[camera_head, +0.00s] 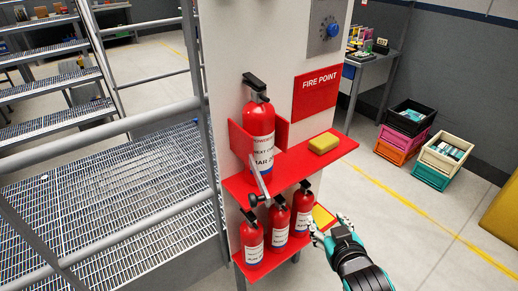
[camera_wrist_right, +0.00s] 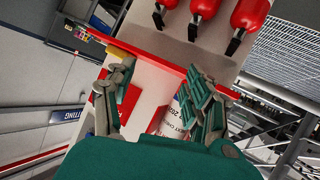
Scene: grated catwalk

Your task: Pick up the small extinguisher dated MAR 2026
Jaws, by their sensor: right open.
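Three small red extinguishers with black handles stand in a row on the lower red shelf: a left one (camera_head: 252,235), a middle one (camera_head: 279,216) and a right one (camera_head: 302,203). Their white labels are too small to read. A larger extinguisher (camera_head: 260,121) stands in a red bracket on the upper shelf (camera_head: 338,146); its label reads partly "MAR 2". My right gripper (camera_head: 328,225) is open and empty, to the right of the small ones. In the right wrist view it (camera_wrist_right: 160,72) spreads its fingers, and the small extinguishers (camera_wrist_right: 203,8) appear upside down at the top.
A yellow sponge (camera_head: 323,143) lies on the upper shelf, and a yellow item (camera_head: 322,216) is on the lower one. The white post carries a FIRE POINT sign (camera_head: 318,90). Metal railings (camera_head: 120,127) stand left. Crates (camera_head: 407,118) sit on the floor behind right.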

